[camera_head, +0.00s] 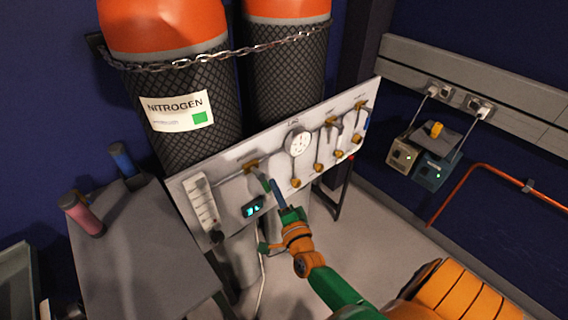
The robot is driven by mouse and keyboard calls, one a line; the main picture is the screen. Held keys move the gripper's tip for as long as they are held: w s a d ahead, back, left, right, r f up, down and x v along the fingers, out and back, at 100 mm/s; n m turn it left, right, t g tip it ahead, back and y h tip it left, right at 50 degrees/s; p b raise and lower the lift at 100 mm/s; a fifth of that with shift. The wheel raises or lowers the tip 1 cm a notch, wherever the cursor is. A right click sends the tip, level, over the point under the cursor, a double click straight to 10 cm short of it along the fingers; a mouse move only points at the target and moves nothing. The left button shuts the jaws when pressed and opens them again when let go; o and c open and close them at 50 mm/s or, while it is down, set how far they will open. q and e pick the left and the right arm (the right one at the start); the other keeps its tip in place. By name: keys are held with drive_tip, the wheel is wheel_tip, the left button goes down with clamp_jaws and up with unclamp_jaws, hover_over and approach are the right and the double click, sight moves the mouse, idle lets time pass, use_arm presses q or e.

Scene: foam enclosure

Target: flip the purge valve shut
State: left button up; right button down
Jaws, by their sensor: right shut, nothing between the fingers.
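A pale gauge panel (228,188) crosses the middle of the head view and carries several brass valves. The left brass valve (251,166) has a lever with a blue grip (278,191) that slants down and right, across the line of its pipe. A similar blue-handled lever (366,121) is at the panel's right end. The labels are too small to tell which is the purge valve. My right gripper (287,212), green and orange, is shut and empty at the lower end of the left lever's grip; contact is unclear. My left gripper is not in view.
Two chained gas cylinders, one the nitrogen cylinder (185,125), stand behind the panel. A round gauge (298,142), a small lit display (253,207) and a white switch strip (201,203) are on it. A grey table (140,245) stands left. Floor to the right is clear.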

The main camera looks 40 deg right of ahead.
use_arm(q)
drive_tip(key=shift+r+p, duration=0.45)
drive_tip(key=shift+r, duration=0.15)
use_arm(e)
drive_tip(key=shift+a+f+m+g, duration=0.2)
drive_tip(key=shift+a+m+g, duration=0.35)
drive_tip(key=shift+m, duration=0.65)
drive_tip(key=shift+a, duration=0.1)
